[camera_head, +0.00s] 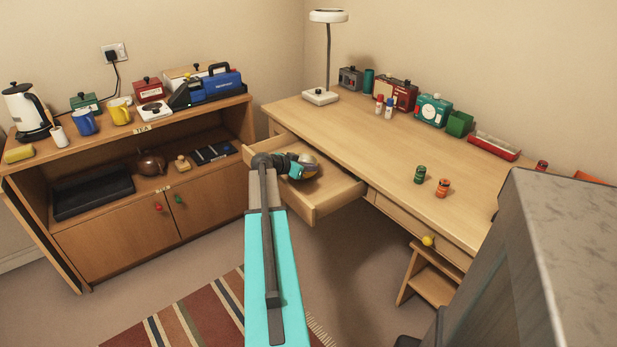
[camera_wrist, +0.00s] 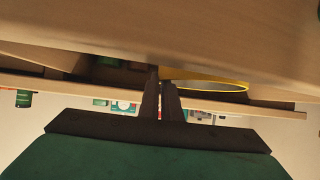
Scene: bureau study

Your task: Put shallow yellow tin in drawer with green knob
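The shallow yellow tin (camera_head: 309,161) shows at my gripper (camera_head: 297,170), over the open drawer (camera_head: 336,198) at the desk's left end. In the wrist view, the tin's yellow rim (camera_wrist: 225,85) meets the tips of my gripper (camera_wrist: 161,76). The two fingers are close together and appear shut on the rim. The tin looks tilted in the head view; I cannot tell whether it touches the drawer floor. My arm hides part of the drawer front, and its knob is not visible.
A closed desk drawer with a yellow knob (camera_head: 428,241) is to the right. Green (camera_head: 420,174) and orange (camera_head: 442,187) jars stand on the desktop. A low cabinet (camera_head: 110,235) with red and green door knobs stands at left. A grey block (camera_head: 560,250) fills the right foreground.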

